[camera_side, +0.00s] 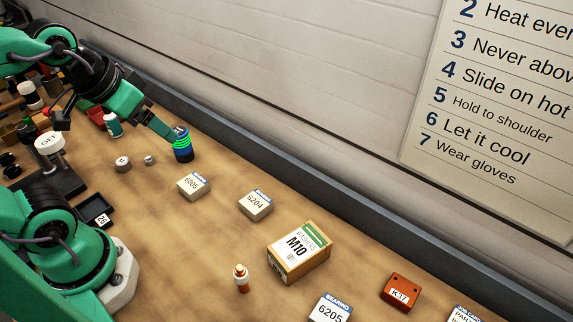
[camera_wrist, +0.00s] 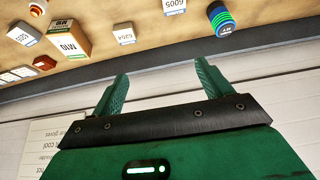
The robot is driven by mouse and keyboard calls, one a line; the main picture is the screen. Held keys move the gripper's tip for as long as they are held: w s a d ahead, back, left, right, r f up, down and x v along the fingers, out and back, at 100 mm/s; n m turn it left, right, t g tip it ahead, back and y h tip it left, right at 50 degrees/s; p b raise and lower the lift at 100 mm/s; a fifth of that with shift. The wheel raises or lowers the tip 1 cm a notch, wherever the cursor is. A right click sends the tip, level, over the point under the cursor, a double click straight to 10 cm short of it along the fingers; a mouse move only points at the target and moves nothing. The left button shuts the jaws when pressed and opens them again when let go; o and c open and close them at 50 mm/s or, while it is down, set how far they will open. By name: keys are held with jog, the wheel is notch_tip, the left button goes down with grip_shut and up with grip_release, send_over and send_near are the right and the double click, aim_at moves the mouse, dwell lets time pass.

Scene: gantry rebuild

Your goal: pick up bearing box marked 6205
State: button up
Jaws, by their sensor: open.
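The bearing box marked 6205 (camera_side: 330,309) is a small white box with a blue label strip. It lies on the bench at the bottom edge of the side view, partly cut off. A pale box (camera_wrist: 22,36) at the upper left of the wrist view appears to be the same one; its marking is too small to read. My gripper (camera_side: 173,136) is open and empty, far up and left of the 6205 box and close to the blue can. In the wrist view its two green fingers (camera_wrist: 161,74) stand apart with nothing between them.
Similar boxes marked 6005 (camera_side: 194,186) and 6204 (camera_side: 256,204) lie between. A larger M10 box (camera_side: 299,252), an orange-white bottle (camera_side: 241,278) and a red K37 block (camera_side: 401,292) are near the 6205 box. A blue-green striped can (camera_side: 183,145) is by my gripper. The wall runs behind.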

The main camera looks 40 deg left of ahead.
jog(key=w+d+g+h, duration=0.1)
jog(key=w+d+g, duration=0.1)
jog(key=w+d, duration=0.5)
jog(key=n+g+y, duration=0.1)
jog(key=g, duration=0.3)
send_over(332, 313)
notch_tip(332, 313, down, 16)
jog(key=shift+a+r, duration=0.1)
jog(key=shift+r, duration=0.1)
jog(key=shift+f, duration=1.4)
jog(key=shift+f, duration=0.1)
